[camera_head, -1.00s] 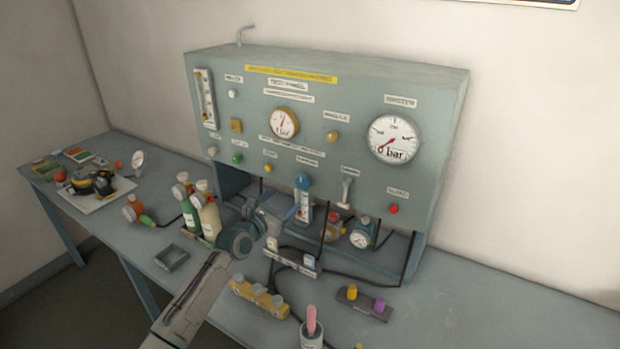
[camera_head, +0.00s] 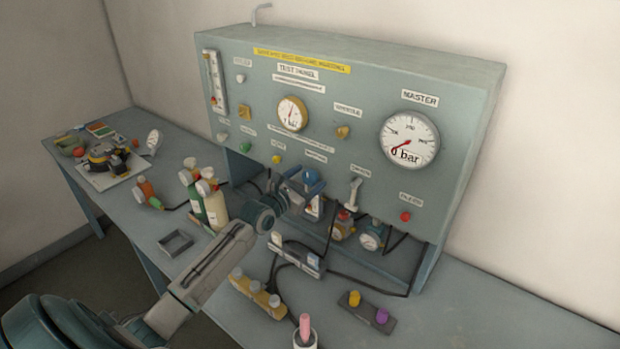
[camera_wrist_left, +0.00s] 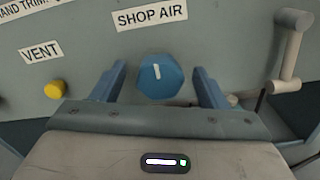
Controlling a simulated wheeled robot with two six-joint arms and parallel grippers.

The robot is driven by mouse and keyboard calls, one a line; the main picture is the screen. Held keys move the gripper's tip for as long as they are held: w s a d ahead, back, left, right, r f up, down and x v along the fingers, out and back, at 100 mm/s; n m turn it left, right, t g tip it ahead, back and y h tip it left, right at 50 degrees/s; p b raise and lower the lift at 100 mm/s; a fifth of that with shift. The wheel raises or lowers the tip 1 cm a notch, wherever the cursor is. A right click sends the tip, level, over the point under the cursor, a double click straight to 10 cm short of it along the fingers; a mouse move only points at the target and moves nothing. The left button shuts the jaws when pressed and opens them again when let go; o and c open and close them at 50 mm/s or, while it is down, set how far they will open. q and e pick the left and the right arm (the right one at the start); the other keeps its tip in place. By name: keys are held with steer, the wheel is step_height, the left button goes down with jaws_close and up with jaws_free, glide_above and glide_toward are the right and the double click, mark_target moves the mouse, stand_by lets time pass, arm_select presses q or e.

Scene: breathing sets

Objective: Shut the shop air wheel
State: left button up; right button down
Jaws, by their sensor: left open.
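The shop air wheel (camera_wrist_left: 160,78) is a blue knob with a short, nearly upright white mark, under the SHOP AIR label (camera_wrist_left: 150,15) in the left wrist view. In the head view the wheel (camera_head: 312,177) is on the lower front of the grey test panel, partly hidden by my gripper. My left gripper (camera_wrist_left: 158,70) is open, its two blue fingers one on each side of the wheel. Gaps show between fingers and wheel, and I see no contact. The gripper (camera_head: 304,184) also shows at the panel in the head view. My right gripper is in neither view.
A white lever (camera_wrist_left: 289,50) stands right of the wheel, and a yellow VENT knob (camera_wrist_left: 55,89) is at left. Bottles (camera_head: 215,208) stand left of my forearm. A yellow manifold (camera_head: 257,297), hoses and small gauges (camera_head: 371,236) crowd the bench below.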

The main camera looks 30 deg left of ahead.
arm_select(q)
steer(key=shift+c, duration=0.2)
steer(key=shift+w+f, duration=0.1)
steer(key=shift+w, duration=0.05)
steer(key=c, duration=0.9)
steer(key=shift+c, duration=0.2)
steer(key=shift+m, duration=0.3)
